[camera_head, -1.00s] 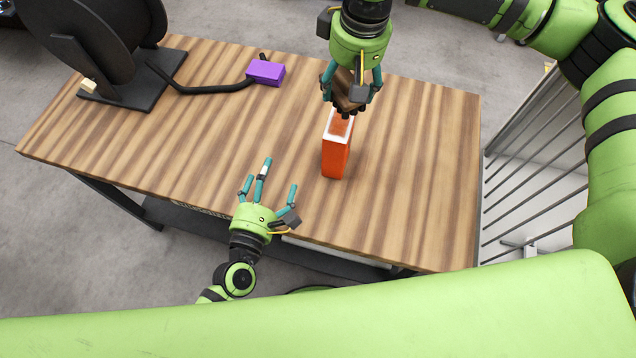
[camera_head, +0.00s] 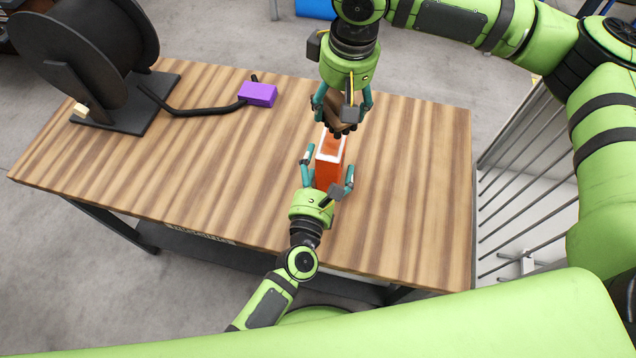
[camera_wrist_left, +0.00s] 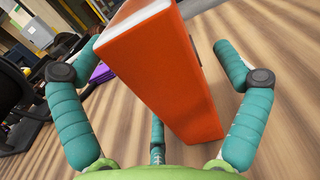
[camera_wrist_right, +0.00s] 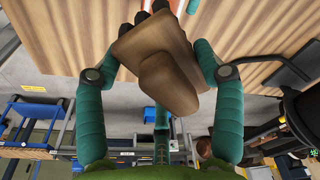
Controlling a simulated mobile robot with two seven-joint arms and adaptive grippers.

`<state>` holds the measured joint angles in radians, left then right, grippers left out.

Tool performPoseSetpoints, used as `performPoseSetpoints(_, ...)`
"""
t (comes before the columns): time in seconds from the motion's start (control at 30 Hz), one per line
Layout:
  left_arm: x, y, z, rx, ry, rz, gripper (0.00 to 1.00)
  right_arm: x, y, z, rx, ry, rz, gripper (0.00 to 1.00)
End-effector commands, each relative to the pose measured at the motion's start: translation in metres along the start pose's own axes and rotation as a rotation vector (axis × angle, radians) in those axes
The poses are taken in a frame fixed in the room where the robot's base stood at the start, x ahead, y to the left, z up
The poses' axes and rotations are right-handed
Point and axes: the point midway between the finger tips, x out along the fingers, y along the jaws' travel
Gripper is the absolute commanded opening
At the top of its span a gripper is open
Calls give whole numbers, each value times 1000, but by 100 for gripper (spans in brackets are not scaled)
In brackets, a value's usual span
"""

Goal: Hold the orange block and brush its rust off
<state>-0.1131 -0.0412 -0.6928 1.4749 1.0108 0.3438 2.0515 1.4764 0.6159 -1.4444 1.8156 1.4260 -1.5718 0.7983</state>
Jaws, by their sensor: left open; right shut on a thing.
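The orange block (camera_head: 327,174) stands upright on the wooden table, with a white-rimmed top and a brown-orange rust patch (camera_head: 332,146) on it. My left gripper (camera_head: 328,164) is open, with fingers on both sides of the block. In the left wrist view the block (camera_wrist_left: 165,75) stands between the spread fingers, with gaps visible on both sides. My right gripper (camera_head: 342,106) is shut on a brown wooden brush (camera_wrist_right: 160,65) with dark bristles. It holds the brush just above and behind the block's top; I cannot tell whether the bristles touch it.
A black cable reel (camera_head: 85,45) stands on the table's far left. Its cable runs to a purple box (camera_head: 258,94).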

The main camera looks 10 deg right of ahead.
Motion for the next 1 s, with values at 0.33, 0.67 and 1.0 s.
performPoseSetpoints(0.33,24,0,0,1,1,0,97,0,0,0,0,1,0,42)
performPoseSetpoints(0.67,23,0,0,1,1,0,49,0,0,0,0,1,0,42)
performPoseSetpoints(1.0,23,0,0,2,0,0,15,0,0,0,0,1,0,42)
